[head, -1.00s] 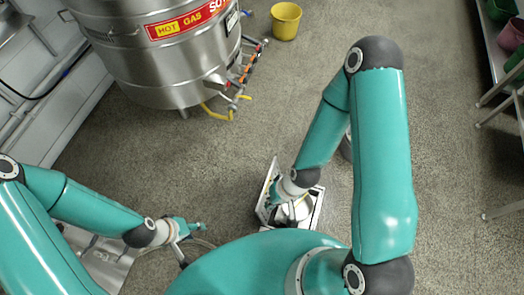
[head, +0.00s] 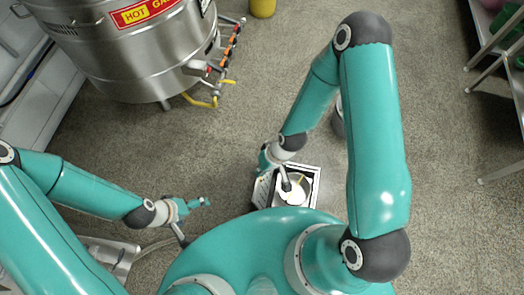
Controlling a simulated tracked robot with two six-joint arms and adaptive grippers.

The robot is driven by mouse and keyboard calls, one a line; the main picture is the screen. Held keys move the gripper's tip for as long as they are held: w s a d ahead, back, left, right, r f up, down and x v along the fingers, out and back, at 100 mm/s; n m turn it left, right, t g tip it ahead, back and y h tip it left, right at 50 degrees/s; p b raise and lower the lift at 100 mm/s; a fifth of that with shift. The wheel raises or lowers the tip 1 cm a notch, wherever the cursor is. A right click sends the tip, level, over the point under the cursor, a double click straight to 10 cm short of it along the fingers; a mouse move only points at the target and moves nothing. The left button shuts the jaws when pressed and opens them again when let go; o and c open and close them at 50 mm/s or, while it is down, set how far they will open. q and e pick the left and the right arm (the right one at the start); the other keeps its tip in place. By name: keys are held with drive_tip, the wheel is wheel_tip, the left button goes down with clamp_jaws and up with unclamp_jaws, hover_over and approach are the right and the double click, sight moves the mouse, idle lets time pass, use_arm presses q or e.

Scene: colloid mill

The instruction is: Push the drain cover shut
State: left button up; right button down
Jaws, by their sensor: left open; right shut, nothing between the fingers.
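The drain (head: 313,187) is a square metal frame in the floor, at the lower middle of the head view. Its pale, rounded inside shows. A narrow panel, which looks like the drain cover (head: 262,191), stands tilted up along its left side. My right gripper (head: 275,166) is shut and empty at the drain's upper left corner, close to the panel; I cannot tell whether they touch. My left gripper (head: 193,213) is open and empty, left of the drain and apart from it. My own body hides the drain's near edge.
A steel mill vessel (head: 130,60) with yellow and orange pipe fittings (head: 222,75) stands at the upper left. A yellow bucket (head: 262,8) is at the top edge. Metal shelving (head: 495,60) runs along the right.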

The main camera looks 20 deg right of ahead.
drive_tip(key=w+d+f+n+h+b, duration=0.1)
drive_tip(key=w+d+f+n+b, duration=0.1)
drive_tip(key=w+f+n+b, duration=0.4)
drive_tip(key=w+d+f+n+h+b, duration=0.1)
drive_tip(key=w+d+f+b, duration=0.1)
drive_tip(key=w+f+b, duration=0.65)
drive_tip(key=w+d+f+n+h+b, duration=0.15)
drive_tip(key=w+f+n+b, duration=0.25)
drive_tip(key=w+f+b, duration=0.4)
wheel_tip(320, 180, down, 10)
drive_tip(key=b, duration=0.1)
use_arm(q)
wheel_tip(320, 180, down, 27)
drive_tip(key=shift+r, duration=0.2)
use_arm(e)
drive_tip(key=shift+s+d+r+y, duration=0.2)
drive_tip(key=shift+s+d+r, duration=0.05)
drive_tip(key=shift+s+d, duration=0.35)
drive_tip(key=shift+s+d+r+y, duration=0.15)
drive_tip(key=shift+s+d+r, duration=0.1)
drive_tip(key=shift+s+d, duration=0.35)
